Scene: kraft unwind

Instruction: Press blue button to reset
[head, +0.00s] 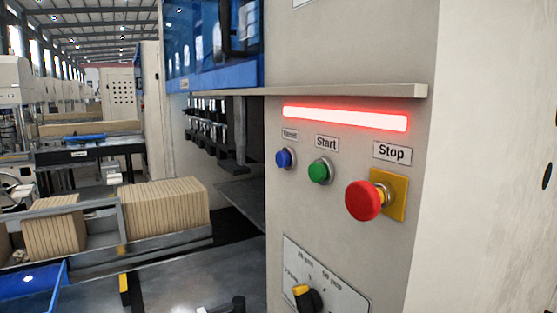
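The blue button (285,158) is on the front of a beige control panel (330,230), under a small label (290,134) that is hard to read, probably "Reset". It is the leftmost in a row, with the green button (320,171) under a "Start" label (326,142) to its right. The large red stop button (363,201) on a yellow plate (392,195) is farther right, under a "Stop" label (392,153). A light bar (345,118) above them glows red. Nothing touches the blue button. Neither of my grippers can be made out in the head view.
A ledge (350,91) juts out above the light bar. A rotary selector (306,296) is below the buttons. Stacks of cardboard (165,205) stand on the left. A small dark part (238,303) at the bottom edge is unclear. The space before the buttons looks clear.

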